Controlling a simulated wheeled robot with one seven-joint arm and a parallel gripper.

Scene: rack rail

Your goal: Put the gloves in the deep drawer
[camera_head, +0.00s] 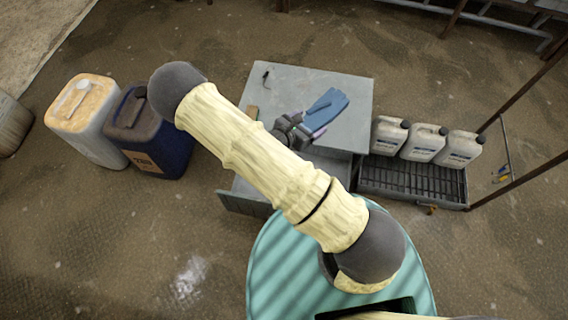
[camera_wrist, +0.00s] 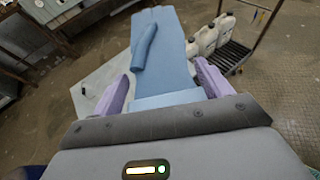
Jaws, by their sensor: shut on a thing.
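The blue gloves (camera_head: 326,106) are held in my gripper (camera_head: 308,128), over the grey cabinet top (camera_head: 345,85). In the wrist view the gloves (camera_wrist: 178,55) extend forward from between the purple fingers of my gripper (camera_wrist: 165,95), which is shut on their near end. A grey drawer (camera_head: 243,204) stands pulled out at the cabinet's near side, low down. My arm crosses in front of it, so much of its inside is hidden and I cannot tell its depth.
Several white jugs (camera_head: 422,143) stand in a black grated tray (camera_head: 410,180) right of the cabinet. A blue canister (camera_head: 160,145) and a yellow-topped container (camera_head: 85,115) stand at left. A small dark item (camera_head: 265,78) lies on the cabinet top. Rack posts rise at right.

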